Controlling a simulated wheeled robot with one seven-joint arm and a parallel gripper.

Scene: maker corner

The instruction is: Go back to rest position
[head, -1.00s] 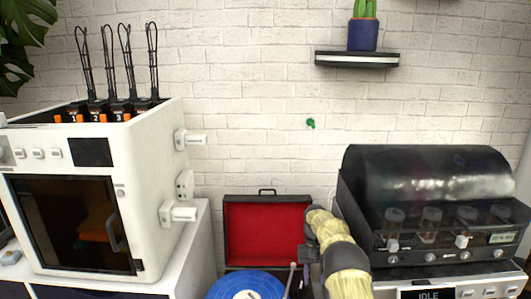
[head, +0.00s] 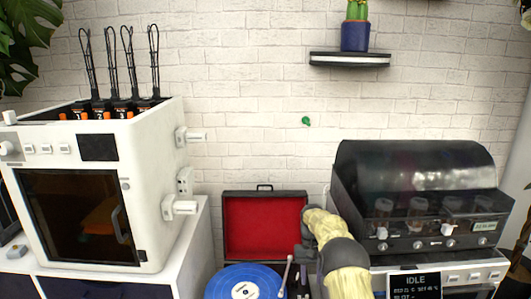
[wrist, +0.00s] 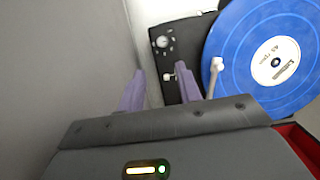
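My gripper (wrist: 161,90) shows in the wrist view, with its two purple fingers apart and nothing between them. It points toward the black deck of the record player, left of the blue record (wrist: 240,65). The white tonearm (wrist: 216,70) lies close to the right finger; I cannot tell whether they touch. The blue record (head: 243,284) and the open red-lined lid (head: 264,230) show left of the arm.
A white 3D printer (head: 155,186) stands on a white cabinet at left. A black-hooded machine (head: 415,167) with a display reading IDLE stands close right of my arm. A wall shelf (head: 349,60) holds a cactus in a blue pot (head: 355,37).

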